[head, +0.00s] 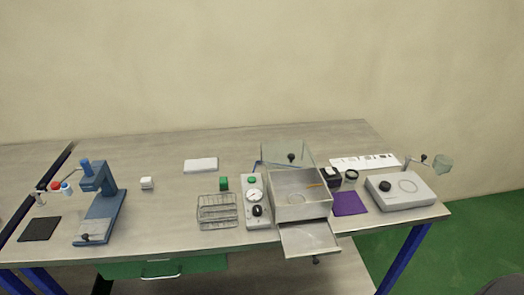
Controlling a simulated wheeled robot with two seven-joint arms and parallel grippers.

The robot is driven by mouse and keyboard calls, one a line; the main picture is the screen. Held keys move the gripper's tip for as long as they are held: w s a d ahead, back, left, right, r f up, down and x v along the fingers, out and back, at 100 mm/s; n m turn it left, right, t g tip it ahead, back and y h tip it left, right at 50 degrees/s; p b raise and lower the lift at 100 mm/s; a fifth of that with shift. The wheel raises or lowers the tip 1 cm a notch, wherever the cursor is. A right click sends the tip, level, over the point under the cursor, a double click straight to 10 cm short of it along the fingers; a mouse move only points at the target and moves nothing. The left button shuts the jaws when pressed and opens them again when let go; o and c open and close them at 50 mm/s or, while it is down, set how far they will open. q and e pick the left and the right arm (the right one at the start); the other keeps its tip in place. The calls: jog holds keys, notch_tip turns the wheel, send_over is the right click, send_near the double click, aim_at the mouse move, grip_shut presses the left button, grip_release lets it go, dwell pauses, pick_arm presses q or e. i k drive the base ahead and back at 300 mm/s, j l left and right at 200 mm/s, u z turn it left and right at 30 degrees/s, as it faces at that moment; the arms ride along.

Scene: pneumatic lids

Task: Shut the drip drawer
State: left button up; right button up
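The drip drawer (310,238) is a shallow grey tray. It sticks out from the lower front of a grey box-shaped unit (304,209) and reaches past the table's front edge. A small dark part, perhaps its knob, shows just below its front. The unit's clear lid (287,154) with a dark knob stands raised at the back, and the chamber below is open. An orange strip lies inside the chamber. Neither of my grippers is in view.
A control panel (257,203) with a gauge and a wire rack (217,211) stand left of the unit. A purple mat (349,203) and a white device (400,193) are on its right. A blue press (97,204) stands at left. Space in front of the drawer looks clear.

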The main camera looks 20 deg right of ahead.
aim_at(313, 238)
jog(key=z, duration=1.2)
